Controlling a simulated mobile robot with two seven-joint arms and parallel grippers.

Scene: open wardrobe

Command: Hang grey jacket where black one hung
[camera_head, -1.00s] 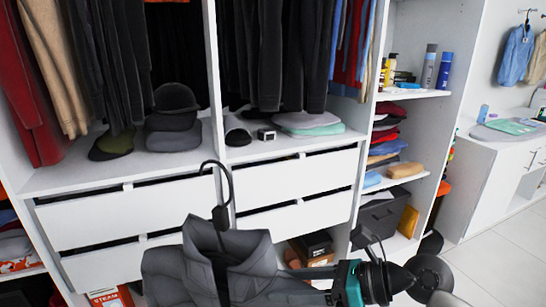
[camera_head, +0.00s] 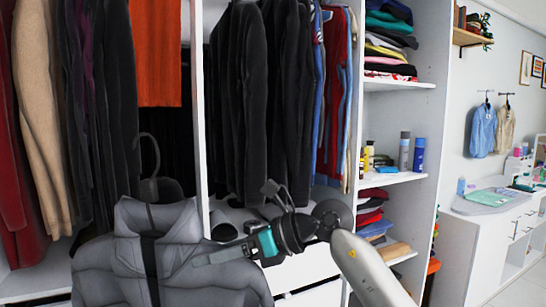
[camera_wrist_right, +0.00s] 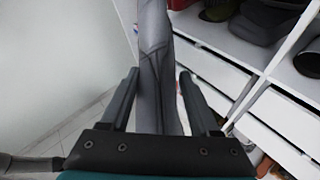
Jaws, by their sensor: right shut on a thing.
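The grey jacket (camera_head: 185,250) is at the lower left of the head view, in front of the wardrobe. It is upright on a dark hanger, whose hook (camera_head: 148,150) stands free above the collar. My right gripper (camera_head: 212,256) reaches in from the right and is shut on the jacket's side. In the right wrist view, grey cloth (camera_wrist_right: 153,60) lies between the two fingers. Black garments (camera_head: 240,110) hang in the middle section, and dark garments (camera_head: 110,110) hang at the left. The rail is out of view. My left gripper is not in view.
An orange garment (camera_head: 158,55) hangs in the left section, right of the dark clothes. A white upright panel (camera_head: 198,120) divides the two sections. Shelves with folded clothes (camera_head: 388,40) and bottles (camera_head: 418,152) stand to the right. White drawers (camera_head: 305,268) are below.

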